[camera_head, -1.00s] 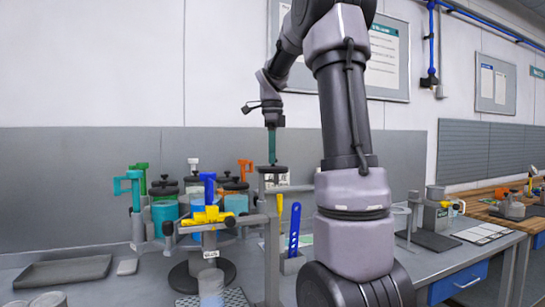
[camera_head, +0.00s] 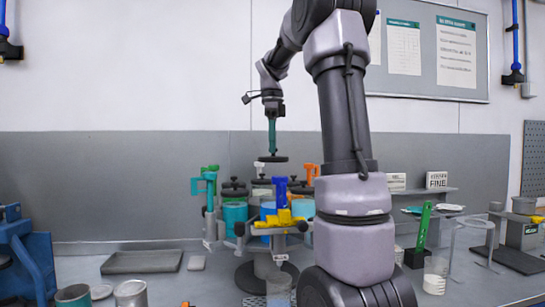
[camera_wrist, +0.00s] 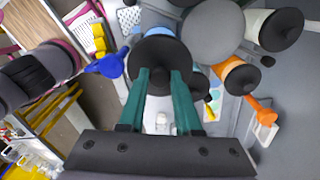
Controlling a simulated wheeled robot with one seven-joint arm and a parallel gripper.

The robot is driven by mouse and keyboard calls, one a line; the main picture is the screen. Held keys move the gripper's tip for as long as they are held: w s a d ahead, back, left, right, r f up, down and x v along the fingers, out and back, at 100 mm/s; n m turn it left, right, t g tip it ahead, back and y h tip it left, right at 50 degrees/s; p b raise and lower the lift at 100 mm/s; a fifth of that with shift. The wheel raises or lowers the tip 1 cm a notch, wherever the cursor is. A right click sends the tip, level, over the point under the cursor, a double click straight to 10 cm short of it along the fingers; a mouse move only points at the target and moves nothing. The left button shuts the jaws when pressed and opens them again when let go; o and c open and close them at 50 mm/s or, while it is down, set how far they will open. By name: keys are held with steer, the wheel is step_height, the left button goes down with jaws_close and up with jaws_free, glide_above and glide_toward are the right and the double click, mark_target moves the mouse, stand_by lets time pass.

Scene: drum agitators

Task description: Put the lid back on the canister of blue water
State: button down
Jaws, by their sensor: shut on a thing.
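My gripper (camera_head: 272,130), with teal fingers, is shut on a round black lid (camera_head: 272,158), held roughly level above the cluster of canisters. The lid also shows between the fingertips in the wrist view (camera_wrist: 160,57). A canister of blue water (camera_head: 268,210) stands in the carousel, partly hidden by a blue clamp handle. In the wrist view a blue rim (camera_wrist: 166,32) shows just past the lid, which hides most of what lies below. A teal canister (camera_head: 235,214) stands to the left. The lid appears clear of the canisters; the exact gap cannot be told.
Several other canisters with black lids crowd the carousel, including an orange one (camera_wrist: 237,75) and a white one (camera_wrist: 277,28). Blue (camera_head: 281,190), teal and orange handles stick up around them. A grey tray (camera_head: 142,262) lies left on the bench.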

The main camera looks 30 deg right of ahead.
step_height(320, 180, up, 3)
steer(key=shift+f, duration=0.1)
steer(key=shift+s+f, duration=0.1)
steer(key=shift+f, duration=6.75)
steer(key=shift+f, duration=0.15)
steer(key=shift+d, duration=0.1)
steer(key=c, duration=0.5)
jaws_free()
steer(key=o, duration=0.5)
steer(key=shift+c, duration=0.2)
